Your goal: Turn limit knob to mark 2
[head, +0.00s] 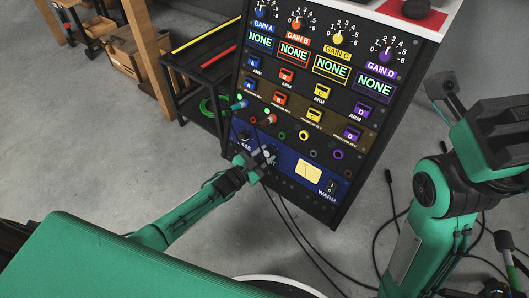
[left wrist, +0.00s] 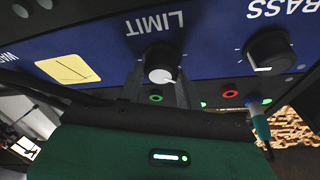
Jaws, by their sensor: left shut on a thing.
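The limit knob (left wrist: 162,58) is dark with a pale end and sits on the blue panel (head: 289,166) below the upside-down word LIMIT in the left wrist view. My left gripper (head: 263,161) reaches the lower panel of the rack from the left. In the left wrist view its fingers (left wrist: 161,84) stand on both sides of the knob and are shut on it. In the head view the gripper mostly covers the knob. I cannot read the mark it points to.
The bass knob (left wrist: 268,50) is beside the limit knob. A cream meter (head: 308,172) and a WARM switch (head: 332,186) are on the other side. Cables with plugs (head: 240,104) hang from the jacks just above the gripper. A black cart (head: 205,75) stands left of the rack.

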